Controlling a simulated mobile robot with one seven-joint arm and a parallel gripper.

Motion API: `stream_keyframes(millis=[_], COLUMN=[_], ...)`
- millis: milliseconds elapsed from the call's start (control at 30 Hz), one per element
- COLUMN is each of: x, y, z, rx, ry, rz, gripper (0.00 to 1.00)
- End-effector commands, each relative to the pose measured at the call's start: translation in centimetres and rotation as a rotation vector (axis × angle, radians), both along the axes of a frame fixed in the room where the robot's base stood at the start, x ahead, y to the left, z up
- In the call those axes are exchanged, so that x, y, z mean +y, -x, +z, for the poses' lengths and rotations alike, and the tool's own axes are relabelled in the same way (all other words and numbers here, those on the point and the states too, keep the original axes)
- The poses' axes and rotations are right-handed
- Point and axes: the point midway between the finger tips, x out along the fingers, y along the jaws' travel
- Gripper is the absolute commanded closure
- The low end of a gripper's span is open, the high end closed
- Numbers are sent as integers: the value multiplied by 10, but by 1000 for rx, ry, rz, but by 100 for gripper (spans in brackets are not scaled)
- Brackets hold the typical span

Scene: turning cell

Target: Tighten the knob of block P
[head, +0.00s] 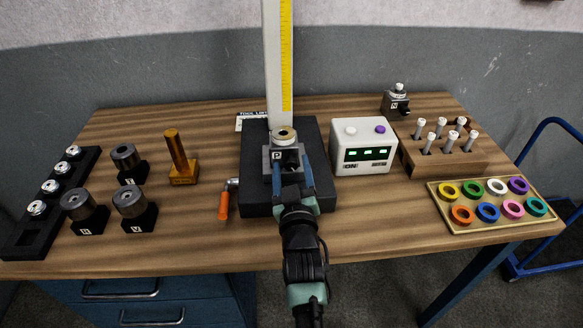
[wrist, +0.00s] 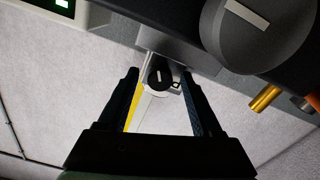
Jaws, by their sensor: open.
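Block P (head: 283,158) is a grey block with a white P label and a tan ring on top. It stands on the black base (head: 258,200) in the middle of the bench. My gripper (head: 292,182) is in front of block P, its two blue fingers apart and reaching towards it. In the wrist view, which looks upside down, a small dark round knob (wrist: 160,77) with a pale line shows between the open fingertips of my gripper (wrist: 159,74). I cannot tell whether the fingers touch it. In the head view my gripper and arm hide the knob.
A tall yellow-scaled column (head: 280,60) stands behind block P. A white box with green displays (head: 364,146) is close on the right. An orange crank handle (head: 224,205) sticks out at the left. A large dark disc (wrist: 262,30) with a pale bar fills the wrist view's upper right.

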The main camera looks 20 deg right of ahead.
Motion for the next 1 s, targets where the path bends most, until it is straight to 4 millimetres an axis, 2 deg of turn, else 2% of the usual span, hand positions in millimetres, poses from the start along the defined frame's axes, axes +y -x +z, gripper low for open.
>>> stream_keyframes(millis=[167, 533, 1000], x=[0, 0, 0], y=[0, 0, 0], z=[0, 0, -1], rx=[0, 0, -20], ry=[0, 0, -69], rz=[0, 0, 0], gripper=[34, 98, 100])
